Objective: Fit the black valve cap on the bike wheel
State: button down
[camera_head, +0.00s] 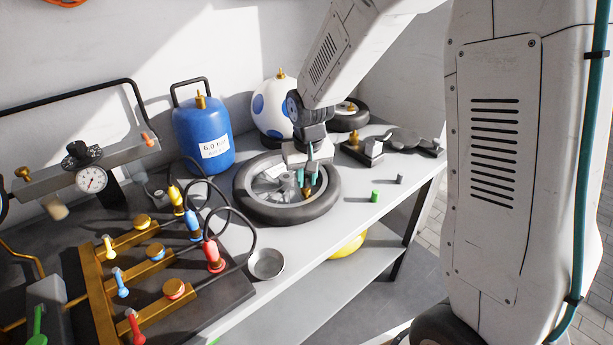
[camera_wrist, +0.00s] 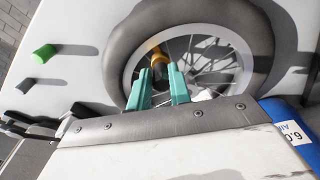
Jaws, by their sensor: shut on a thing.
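The bike wheel (camera_head: 252,207) lies flat on the bench with a dark tyre and wire spokes; it also fills much of the wrist view (camera_wrist: 262,45). My gripper (camera_head: 307,186) is over the wheel, inside the near right part of its rim. In the wrist view my gripper's teal fingers (camera_wrist: 160,75) are shut on a small dark piece, which looks like the black valve cap (camera_wrist: 161,68). A brass valve stem (camera_wrist: 154,51) shows just beyond the fingertips, at the rim. The fingers partly hide the cap, and I cannot tell whether it sits on the stem.
A green cap (camera_head: 375,195) and a dark grey cap (camera_head: 400,179) stand on the bench right of the wheel. A metal bowl (camera_head: 266,264) is near the front edge. A blue tank (camera_head: 204,137) stands behind, left. Hoses and a brass manifold (camera_head: 132,237) crowd the left.

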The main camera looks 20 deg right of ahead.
jog(key=shift+f, duration=0.3)
dwell(0.4)
jog(key=c, duration=0.7)
grip_release()
jog(key=shift+r, duration=4.5)
